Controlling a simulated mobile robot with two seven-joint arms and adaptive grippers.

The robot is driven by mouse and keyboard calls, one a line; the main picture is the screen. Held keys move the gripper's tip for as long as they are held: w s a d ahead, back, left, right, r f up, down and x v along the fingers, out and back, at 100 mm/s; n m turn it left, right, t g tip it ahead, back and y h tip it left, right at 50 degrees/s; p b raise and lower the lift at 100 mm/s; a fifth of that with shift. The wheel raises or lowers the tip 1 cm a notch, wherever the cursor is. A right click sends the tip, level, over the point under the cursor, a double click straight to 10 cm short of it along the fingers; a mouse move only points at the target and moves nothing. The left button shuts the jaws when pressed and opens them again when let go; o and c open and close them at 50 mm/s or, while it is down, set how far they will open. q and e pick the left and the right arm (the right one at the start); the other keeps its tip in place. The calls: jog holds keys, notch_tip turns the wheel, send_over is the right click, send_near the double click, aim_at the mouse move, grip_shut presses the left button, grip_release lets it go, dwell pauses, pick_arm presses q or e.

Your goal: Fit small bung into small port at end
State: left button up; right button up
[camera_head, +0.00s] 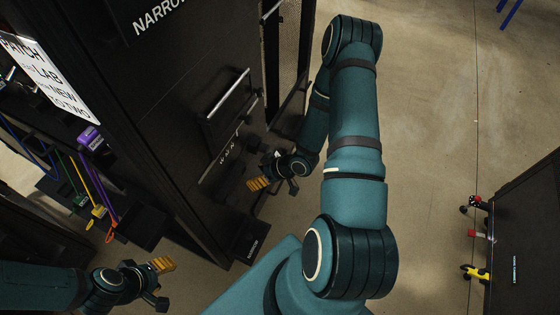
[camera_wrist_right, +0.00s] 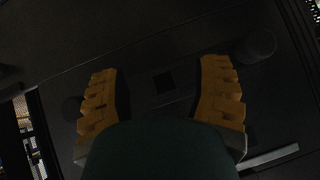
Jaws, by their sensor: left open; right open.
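My right gripper (camera_head: 258,184) is open in front of the lower part of a dark cabinet panel. In the right wrist view my right gripper (camera_wrist_right: 160,95) shows its two orange fingers spread apart with nothing between them. Beyond the fingers is a dark panel with a small black square (camera_wrist_right: 164,83), which may be an opening. A dark round knob-like piece (camera_wrist_right: 255,47) stands at its upper right, and another (camera_wrist_right: 72,106) at its left. I cannot tell which is the small bung or the small port. My left gripper (camera_head: 162,265) is open and empty at the lower left.
A cabinet (camera_head: 170,80) with a silver handle (camera_head: 228,94) stands at the left. Coloured cables (camera_head: 95,200) and a purple item (camera_head: 91,138) are beside it. A dark unit (camera_head: 525,240) with red and yellow items is at the right. Floor between is clear.

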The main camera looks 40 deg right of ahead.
jog(key=w+r+p+v, duration=0.1)
jog(key=p+v, duration=0.7)
jog(key=v, duration=0.3)
jog(key=shift+r+p, duration=0.3)
jog(key=shift+r, duration=0.05)
jog(key=shift+w, duration=0.1)
jog(key=w+a+m+g+b, duration=0.2)
jog(key=w+a+m, duration=0.15)
jog(key=a, duration=0.75)
jog(key=s+a+r+m+g+h+b, duration=0.1)
jog(key=s+a+m+g, duration=0.1)
jog(key=a, duration=1)
jog(key=shift+s+g, duration=0.8)
jog(key=shift+s, duration=0.4)
